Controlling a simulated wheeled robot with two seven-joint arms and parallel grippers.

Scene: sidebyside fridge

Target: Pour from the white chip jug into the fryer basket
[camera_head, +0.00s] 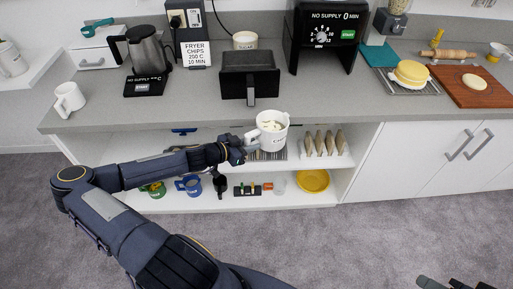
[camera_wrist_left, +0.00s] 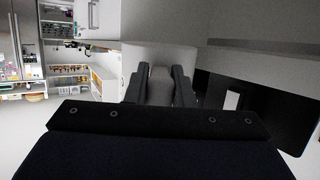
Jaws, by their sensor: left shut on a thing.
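The white chip jug (camera_head: 272,138) is upright in front of the counter edge, above the open shelves. Pale chips show inside its rim. My left gripper (camera_head: 238,148) is shut on the jug's handle from the left. In the wrist view the two dark fingers of my left gripper (camera_wrist_left: 159,88) close on the pale handle (camera_wrist_left: 158,84), with the white jug body (camera_wrist_left: 160,52) beyond. The dark fryer basket (camera_head: 250,83) stands on the counter behind the jug, its handle (camera_head: 251,96) facing me. Part of my right gripper (camera_head: 445,283) shows at the bottom right edge; its jaws are unclear.
A sign (camera_head: 196,52) reads fryer chips, 200 C, 10 min. A kettle (camera_head: 146,50) and white mug (camera_head: 69,98) stand left; a black appliance with a dial (camera_head: 321,37) stands right. The counter (camera_head: 200,105) is clear around the basket. Mugs and a yellow bowl (camera_head: 313,181) sit on the lower shelves.

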